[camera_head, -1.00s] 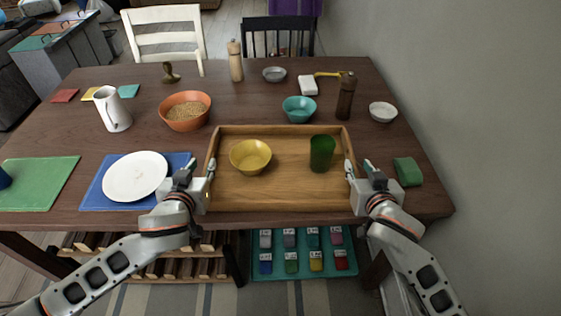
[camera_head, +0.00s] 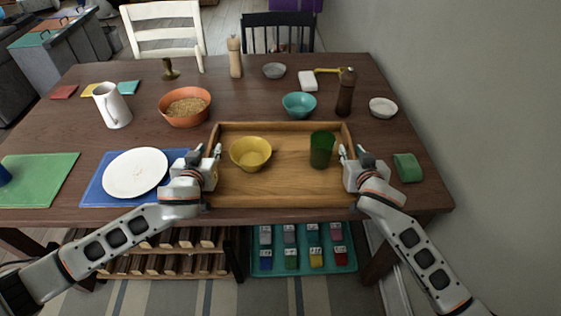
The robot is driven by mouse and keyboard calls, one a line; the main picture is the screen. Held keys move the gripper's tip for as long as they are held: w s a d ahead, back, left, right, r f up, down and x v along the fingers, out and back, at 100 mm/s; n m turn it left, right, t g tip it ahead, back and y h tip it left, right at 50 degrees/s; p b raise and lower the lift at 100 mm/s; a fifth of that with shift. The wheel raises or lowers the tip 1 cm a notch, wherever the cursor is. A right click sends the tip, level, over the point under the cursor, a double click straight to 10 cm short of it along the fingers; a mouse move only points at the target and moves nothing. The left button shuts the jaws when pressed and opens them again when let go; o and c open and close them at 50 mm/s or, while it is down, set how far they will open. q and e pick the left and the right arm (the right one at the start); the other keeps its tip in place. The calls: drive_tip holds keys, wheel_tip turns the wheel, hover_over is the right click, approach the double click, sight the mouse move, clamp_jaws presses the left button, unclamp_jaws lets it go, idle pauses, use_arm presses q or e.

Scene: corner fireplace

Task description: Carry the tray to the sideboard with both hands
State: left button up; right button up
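The wooden tray (camera_head: 285,200) lies on the dark table (camera_head: 110,72), near its front edge. A yellow bowl (camera_head: 250,154) and a green cup (camera_head: 321,150) stand upright in it. My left gripper (camera_head: 208,151) is at the tray's left wall, its fingers apart on either side of the rim. My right gripper (camera_head: 351,151) is at the right wall, also with its fingers apart across the rim. Whether the fingers touch the walls is too small to tell. A grey cabinet (camera_head: 65,62) stands at the upper left; I cannot tell whether it is the sideboard.
A white plate (camera_head: 135,172) on a blue mat (camera_head: 97,197) is left of the tray. A green block (camera_head: 407,167) is close to my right gripper. An orange bowl (camera_head: 185,108), teal bowl (camera_head: 299,105) and brown mill (camera_head: 345,92) stand behind. A wall (camera_head: 470,110) bounds the right.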

use_arm(q)
clamp_jaws()
use_arm(e)
clamp_jaws()
